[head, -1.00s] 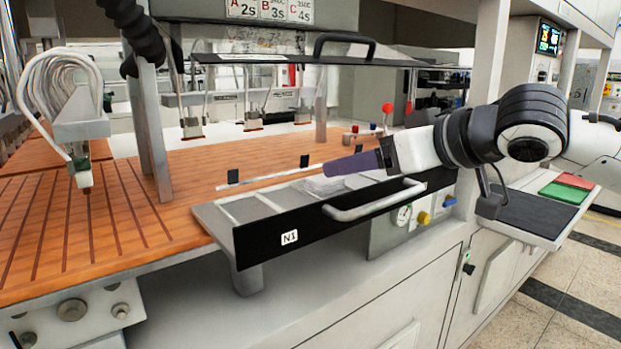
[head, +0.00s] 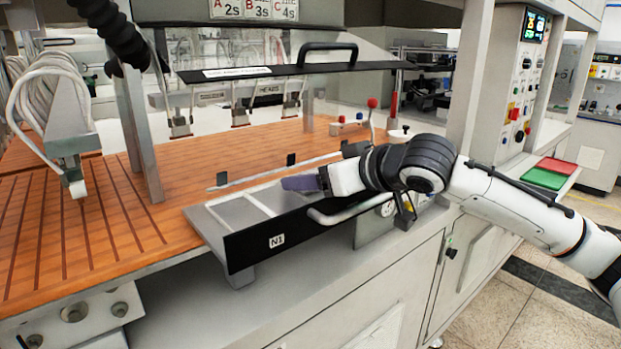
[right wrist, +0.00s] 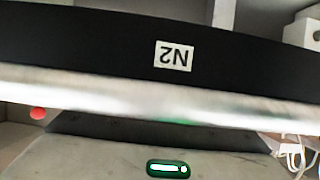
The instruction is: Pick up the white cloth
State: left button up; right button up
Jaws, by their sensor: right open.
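No white cloth can be made out clearly now; in the head view my right gripper and arm cover the part of the tray where a pale, crumpled patch showed earlier. My right gripper (head: 301,183), with purple-grey fingers, is low over the shallow grey tray (head: 213,228) behind its black front panel. It is open, though the gap between its fingers is hard to see. I cannot tell whether it touches anything in the tray. The right wrist view shows no cloth. My left gripper is not in view.
The tray's black front (head: 245,247) carries a silver handle (head: 340,216). A dark raised lid (head: 265,73) hangs above the tray. The right wrist view shows a black panel (right wrist: 100,50) labelled N2, upside down, and a blurred silver bar (right wrist: 130,103). The slatted orange table (head: 110,215) is open at left.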

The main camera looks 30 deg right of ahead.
jog(key=shift+w, duration=0.1)
jog(key=shift+c, duration=0.2)
jog(key=c, duration=1.1)
jog(key=shift+o, duration=0.2)
